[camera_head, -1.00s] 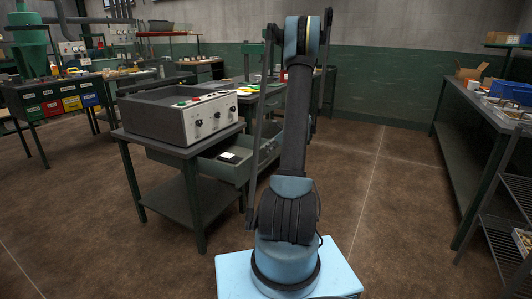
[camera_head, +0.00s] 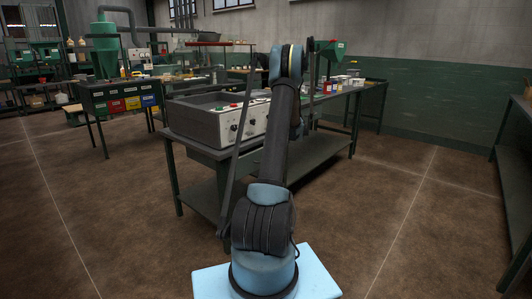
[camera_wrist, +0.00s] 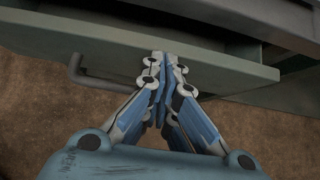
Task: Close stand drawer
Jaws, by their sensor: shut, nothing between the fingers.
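The stand (camera_head: 176,178) is a dark metal table with a lower shelf, left of my arm in the head view. Its drawer is largely hidden there by my arm. In the wrist view the grey-green drawer front (camera_wrist: 215,68) runs across the picture, with a dark bar handle (camera_wrist: 76,70) on its left part. A dark gap shows behind the drawer front, so the drawer stands at least partly open. My gripper (camera_wrist: 163,68) is shut and empty, its fingertips at the drawer front, right of the handle. I cannot tell whether they touch it.
A grey control box (camera_head: 205,122) with knobs sits on the stand. A long workbench (camera_head: 345,105) is behind it, and a bench with coloured bins (camera_head: 122,102) is at the left. Another bench (camera_head: 518,140) is at the right edge. Open brown floor lies left and right of my base.

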